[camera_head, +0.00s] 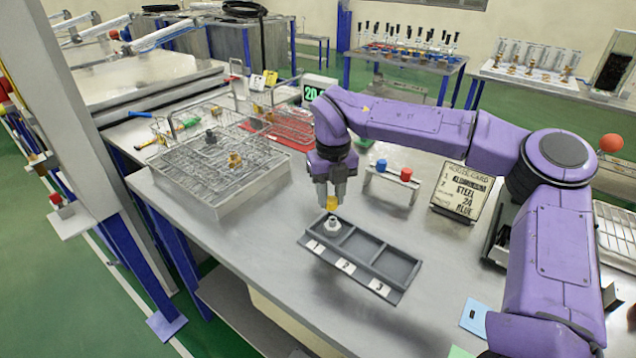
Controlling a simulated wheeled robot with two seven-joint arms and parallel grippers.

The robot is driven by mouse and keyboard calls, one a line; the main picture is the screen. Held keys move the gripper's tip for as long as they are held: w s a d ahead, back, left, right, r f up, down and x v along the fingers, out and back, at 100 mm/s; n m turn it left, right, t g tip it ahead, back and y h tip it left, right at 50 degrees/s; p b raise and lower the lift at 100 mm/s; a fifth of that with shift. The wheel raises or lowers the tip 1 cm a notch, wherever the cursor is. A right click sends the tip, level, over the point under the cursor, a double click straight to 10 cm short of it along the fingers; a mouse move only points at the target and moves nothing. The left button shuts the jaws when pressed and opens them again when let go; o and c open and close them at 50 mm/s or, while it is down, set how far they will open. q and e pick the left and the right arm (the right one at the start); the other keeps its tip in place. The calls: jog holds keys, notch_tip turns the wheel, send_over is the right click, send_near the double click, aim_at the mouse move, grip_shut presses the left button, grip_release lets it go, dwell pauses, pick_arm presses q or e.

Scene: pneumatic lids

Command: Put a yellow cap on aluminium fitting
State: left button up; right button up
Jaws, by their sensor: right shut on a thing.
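My right gripper (331,198) points down over the tray and is shut on a small yellow cap (332,204). A small silvery-white fitting (333,224) stands upright directly below the cap, in the compartment by label 1 of a grey three-compartment tray (397,283). The cap looks very close to the fitting's top; I cannot tell whether they touch. The compartments by labels 2 and 3 are empty. My left gripper is not in view.
A small stand (388,187) behind the tray holds a blue cap (381,165) and a red cap (406,174). A printed card (462,192) stands to the right. A wire basket (205,175) with fittings is at left. Bare table lies in front of the basket.

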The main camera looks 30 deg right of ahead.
jog(key=shift+s+r, duration=0.25)
jog(key=shift+s, duration=0.3)
jog(key=shift+s+r, duration=0.25)
jog(key=shift+s, duration=0.25)
jog(key=shift+w+f, duration=0.2)
jog(key=shift+f, duration=0.05)
jog(key=shift+w+f+b, duration=0.6)
jog(key=shift+w+f, duration=0.05)
jog(key=shift+f, duration=0.35)
jog(key=shift+s+f+b, duration=0.1)
jog(key=shift+f+b, duration=0.2)
jog(key=shift+f, duration=0.05)
jog(key=shift+s+f, duration=0.15)
jog(key=shift+s, duration=0.15)
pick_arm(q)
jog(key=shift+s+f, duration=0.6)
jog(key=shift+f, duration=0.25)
pick_arm(e)
jog(key=shift+w+f, duration=0.1)
jog(key=shift+w, duration=0.1)
jog(key=shift+s, duration=0.1)
